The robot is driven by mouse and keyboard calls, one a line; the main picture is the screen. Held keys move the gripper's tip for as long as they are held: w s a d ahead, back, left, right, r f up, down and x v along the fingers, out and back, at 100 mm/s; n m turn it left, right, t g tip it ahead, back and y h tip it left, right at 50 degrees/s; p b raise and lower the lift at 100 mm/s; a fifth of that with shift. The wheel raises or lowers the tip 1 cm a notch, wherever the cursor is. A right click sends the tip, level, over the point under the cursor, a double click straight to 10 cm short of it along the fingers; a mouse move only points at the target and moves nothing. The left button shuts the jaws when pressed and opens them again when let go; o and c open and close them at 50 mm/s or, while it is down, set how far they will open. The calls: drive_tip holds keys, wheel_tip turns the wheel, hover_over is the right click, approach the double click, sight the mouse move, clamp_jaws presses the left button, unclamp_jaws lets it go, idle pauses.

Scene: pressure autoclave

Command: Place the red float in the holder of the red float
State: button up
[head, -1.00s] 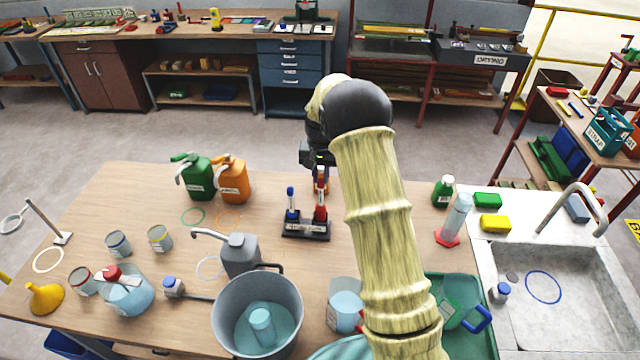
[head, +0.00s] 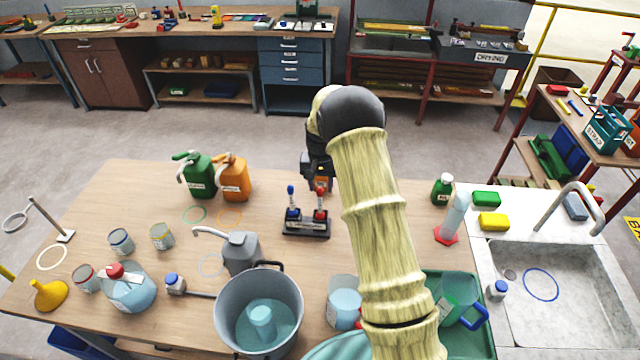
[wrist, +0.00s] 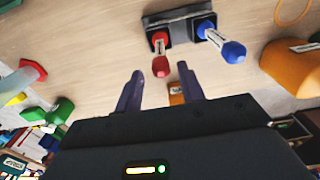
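The red float (head: 320,206) stands upright at the right end of a small dark holder (head: 306,228) on the wooden table. The blue float (head: 292,207) stands at the left end of the same holder. In the wrist view, the red float (wrist: 160,52) and the blue float (wrist: 226,45) rise from the dark holder (wrist: 180,28). My gripper (wrist: 160,70) is open, its two purple fingers apart, with the red float's top showing in line with the gap. In the head view my gripper (head: 321,187) is just behind and above the red float; my arm partly hides it.
Green (head: 198,176) and orange (head: 233,178) jerrycans stand left of the holder. A grey can (head: 241,254) and a large grey pot (head: 258,310) stand in front. A cylinder with a red base (head: 450,222) is to the right. Bare tabletop surrounds the holder.

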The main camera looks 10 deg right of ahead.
drive_tip(key=shift+r, duration=0.15)
wheel_tip(320, 180, up, 12)
drive_tip(key=b, duration=0.3)
drive_tip(key=shift+s, duration=0.15)
drive_tip(key=shift+s+a+r, duration=0.1)
drive_tip(key=shift+s, duration=0.05)
idle(0.5)
drive_tip(key=s+f+n+t, duration=0.2)
drive_tip(key=s+n, duration=0.1)
drive_tip(key=s, duration=2.6)
drive_tip(key=shift+s+n, duration=0.15)
drive_tip(key=shift+n, duration=0.15)
